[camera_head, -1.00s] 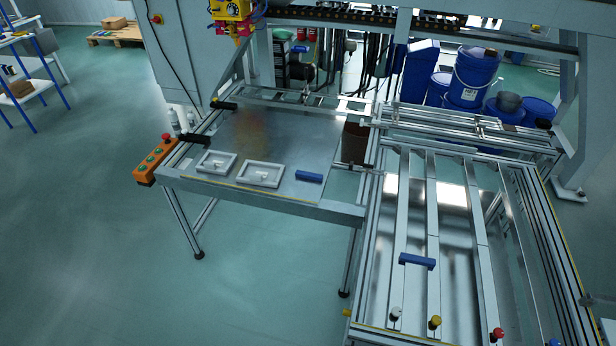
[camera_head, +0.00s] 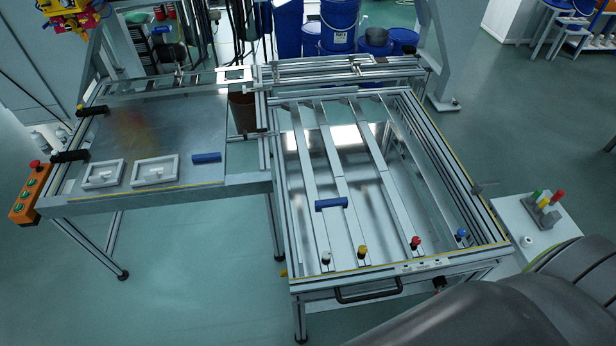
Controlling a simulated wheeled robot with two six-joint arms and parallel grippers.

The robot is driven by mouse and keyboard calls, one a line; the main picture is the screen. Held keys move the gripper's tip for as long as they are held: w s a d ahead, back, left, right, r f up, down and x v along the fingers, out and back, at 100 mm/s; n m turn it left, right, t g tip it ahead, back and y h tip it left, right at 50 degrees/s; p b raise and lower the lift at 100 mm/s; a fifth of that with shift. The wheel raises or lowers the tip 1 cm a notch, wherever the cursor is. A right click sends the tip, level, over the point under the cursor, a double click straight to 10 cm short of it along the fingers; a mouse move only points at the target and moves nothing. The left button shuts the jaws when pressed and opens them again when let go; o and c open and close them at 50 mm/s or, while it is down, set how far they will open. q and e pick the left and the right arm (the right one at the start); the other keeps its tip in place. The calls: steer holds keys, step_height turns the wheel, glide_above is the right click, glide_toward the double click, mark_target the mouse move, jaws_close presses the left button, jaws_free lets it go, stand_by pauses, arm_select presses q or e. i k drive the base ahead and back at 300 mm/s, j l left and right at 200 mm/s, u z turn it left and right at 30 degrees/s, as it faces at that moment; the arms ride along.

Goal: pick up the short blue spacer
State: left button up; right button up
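Two blue bars show in the head view. One blue bar (camera_head: 206,157) lies on the flat metal plate of the left table, right of the white trays. Another blue bar (camera_head: 331,203) lies across the rails of the right-hand frame. They look close in length, and I cannot tell for sure which is the short spacer. Neither gripper is in view. A dark grey rounded part at the bottom right looks like my own arm, with no fingers showing.
Two white trays (camera_head: 103,174) (camera_head: 155,170) sit on the plate. Red, yellow, white and blue knobs (camera_head: 415,243) line the frame's front, above a black handle (camera_head: 369,291). An orange button box (camera_head: 30,193) is at left. A white stand (camera_head: 541,220) is at right. Floor is clear at front left.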

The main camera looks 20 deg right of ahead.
mark_target(217, 155)
steer(key=j, duration=0.35)
steer(key=i+j, duration=0.15)
steer(key=j, duration=0.15)
steer(key=i+j+z, duration=0.15)
steer(key=j, duration=0.2)
steer(key=i+j, duration=0.1)
steer(key=j, duration=0.2)
steer(key=i+j+z, duration=0.1)
steer(key=j, duration=0.25)
steer(key=i+j, duration=0.15)
steer(key=j, duration=0.2)
steer(key=z, duration=0.05)
